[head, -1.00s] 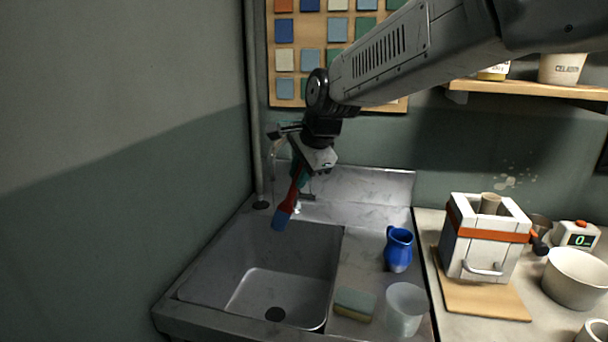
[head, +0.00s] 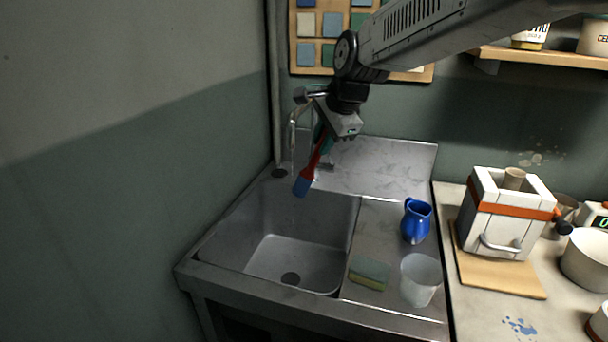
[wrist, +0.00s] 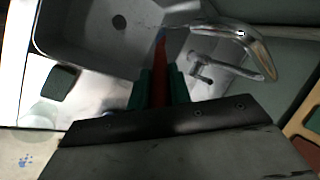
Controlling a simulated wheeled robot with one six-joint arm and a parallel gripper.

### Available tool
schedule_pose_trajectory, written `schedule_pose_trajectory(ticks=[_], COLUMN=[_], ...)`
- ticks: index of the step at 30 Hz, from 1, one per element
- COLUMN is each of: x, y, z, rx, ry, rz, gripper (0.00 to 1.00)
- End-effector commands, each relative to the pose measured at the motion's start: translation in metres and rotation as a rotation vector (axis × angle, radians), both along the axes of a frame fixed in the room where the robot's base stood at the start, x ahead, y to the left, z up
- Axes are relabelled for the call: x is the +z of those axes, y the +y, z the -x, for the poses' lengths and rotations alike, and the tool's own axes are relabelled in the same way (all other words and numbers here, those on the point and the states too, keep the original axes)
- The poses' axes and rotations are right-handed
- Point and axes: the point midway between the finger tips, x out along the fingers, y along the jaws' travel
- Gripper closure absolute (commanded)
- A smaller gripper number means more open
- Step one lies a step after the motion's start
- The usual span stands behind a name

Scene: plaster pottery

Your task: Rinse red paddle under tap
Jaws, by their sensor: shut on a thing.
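My gripper (head: 325,142) is shut on the red paddle (head: 313,164) and holds it over the back of the sink. The paddle tilts downward to the left, with its blue end (head: 301,186) lowest. The grey metal sink (head: 230,240) is empty, with a dark drain.
On the drainboard right of the sink stand a blue jug (head: 416,222), a translucent cup (head: 420,280) and a sponge (head: 369,273). A white box with an orange band (head: 505,205) stands on a wooden board (head: 500,275) further right. A shelf (head: 545,58) hangs above.

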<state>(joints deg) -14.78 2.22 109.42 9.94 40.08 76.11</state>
Motion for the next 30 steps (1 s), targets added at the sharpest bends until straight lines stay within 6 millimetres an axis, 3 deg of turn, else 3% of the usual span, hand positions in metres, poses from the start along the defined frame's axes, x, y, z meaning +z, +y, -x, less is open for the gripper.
schedule_pose_trajectory(ticks=[30], x=[0.000], y=[0.007], z=[0.003], rx=[0.000], ry=[0.000], rz=[0.001], gripper=[1.00])
